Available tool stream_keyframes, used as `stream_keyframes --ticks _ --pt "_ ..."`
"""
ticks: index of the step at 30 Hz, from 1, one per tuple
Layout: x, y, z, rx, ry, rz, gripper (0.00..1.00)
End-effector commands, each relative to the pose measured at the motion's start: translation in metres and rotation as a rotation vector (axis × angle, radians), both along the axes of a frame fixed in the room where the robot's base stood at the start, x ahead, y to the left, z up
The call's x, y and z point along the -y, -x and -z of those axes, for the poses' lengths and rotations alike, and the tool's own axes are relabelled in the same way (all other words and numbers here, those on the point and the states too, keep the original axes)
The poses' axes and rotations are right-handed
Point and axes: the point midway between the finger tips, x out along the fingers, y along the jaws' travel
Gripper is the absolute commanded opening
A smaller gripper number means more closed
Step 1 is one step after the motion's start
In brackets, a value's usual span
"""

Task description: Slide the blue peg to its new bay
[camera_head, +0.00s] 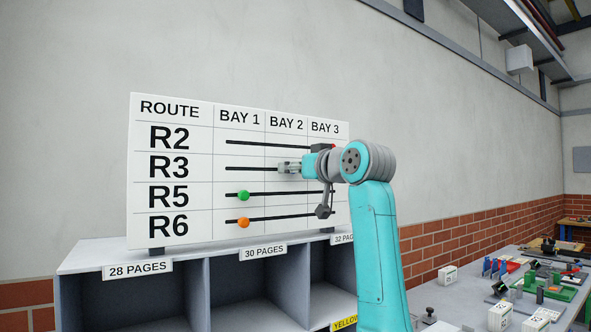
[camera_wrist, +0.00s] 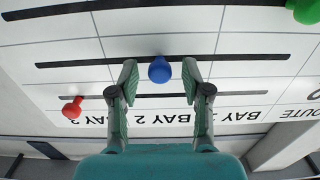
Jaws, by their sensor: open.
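The blue peg (camera_wrist: 159,70) sits on the R3 slot, in the BAY 2 column of the route board (camera_head: 170,108). In the head view my gripper hides it. My gripper (camera_head: 287,168) is at the R3 row in front of the board. In the wrist view, where the board appears upside down, its open fingers (camera_wrist: 159,76) stand on either side of the blue peg, with a gap visible on each side.
A red peg (camera_wrist: 72,108) is at the BAY 3 end of the R2 slot. A green peg (camera_head: 243,195) is on R5 and an orange peg (camera_head: 243,222) on R6, both in BAY 1. A shelf unit (camera_head: 85,258) stands below; a cluttered bench (camera_head: 450,300) is at right.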

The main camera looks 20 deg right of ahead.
Motion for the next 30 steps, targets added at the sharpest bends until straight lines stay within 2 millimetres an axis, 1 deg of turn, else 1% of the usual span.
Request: stream_keyframes --ticks 7,8,9,11,12,13,19,22,23,26,30 --pt "0.0 -0.001 0.0 0.0 0.0 0.0 0.48" --pt "0.0 -0.001 0.0 0.0 0.0 0.0 0.43" --pt "0.0 -0.001 0.0 0.0 0.0 0.0 0.33" --pt "0.0 -0.001 0.0 0.0 0.0 0.0 0.18" --pt "0.0 -0.001 0.0 0.0 0.0 0.0 0.08" --pt "0.0 -0.001 0.0 0.0 0.0 0.0 0.01" --pt "0.0 -0.001 0.0 0.0 0.0 0.0 0.0" --pt "-0.006 0.001 0.0 0.001 0.001 -0.002 0.0" --pt "-0.01 0.002 0.0 0.001 0.001 -0.003 0.0" --pt "-0.033 0.009 0.0 0.002 0.002 -0.006 0.0" --pt "-0.072 0.021 0.0 0.001 0.001 -0.007 0.0"
